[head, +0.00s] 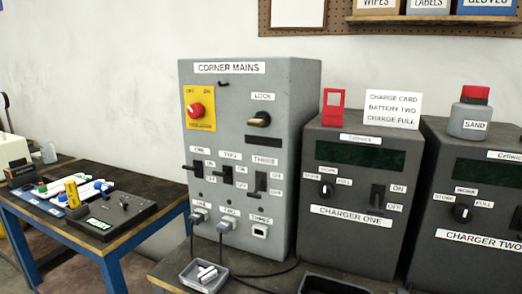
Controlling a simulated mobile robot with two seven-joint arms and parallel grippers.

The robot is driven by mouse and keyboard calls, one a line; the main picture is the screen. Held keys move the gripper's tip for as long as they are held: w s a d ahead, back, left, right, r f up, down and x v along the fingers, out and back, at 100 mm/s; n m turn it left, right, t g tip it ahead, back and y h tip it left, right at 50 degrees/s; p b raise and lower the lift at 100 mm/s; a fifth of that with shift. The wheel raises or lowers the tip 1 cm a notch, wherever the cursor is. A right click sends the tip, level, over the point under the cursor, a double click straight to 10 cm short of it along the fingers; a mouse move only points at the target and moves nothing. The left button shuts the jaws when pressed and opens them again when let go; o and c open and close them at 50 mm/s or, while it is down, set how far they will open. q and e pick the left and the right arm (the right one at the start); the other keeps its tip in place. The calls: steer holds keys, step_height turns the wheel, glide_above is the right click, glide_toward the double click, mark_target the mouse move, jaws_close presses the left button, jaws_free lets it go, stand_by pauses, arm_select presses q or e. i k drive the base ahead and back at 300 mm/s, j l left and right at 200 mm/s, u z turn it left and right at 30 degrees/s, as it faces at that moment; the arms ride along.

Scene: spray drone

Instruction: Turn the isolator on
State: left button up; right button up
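The isolator is a red rotary knob (195,110) on a yellow plate (208,123). The plate is at the upper left of the grey "CORNER MAINS" box (228,88). Small OFF and ON labels sit at the top of the plate, OFF on the left. The knob's exact pointing is too small to tell. A dark lock (259,119) under a LOCK label sits to its right. Below are three black switches, the first (193,167) at the left, and three sockets with plugs in the first two. Neither of my grippers is in view.
Charger one (353,190) and charger two (472,215) stand right of the mains box. A red tag (333,106) and a card (393,109) are on charger one. A small grey tray (204,275) and cables lie in front. A blue-legged table (150,180) is at left.

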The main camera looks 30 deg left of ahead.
mark_target(196, 110)
steer(key=u, duration=1.35)
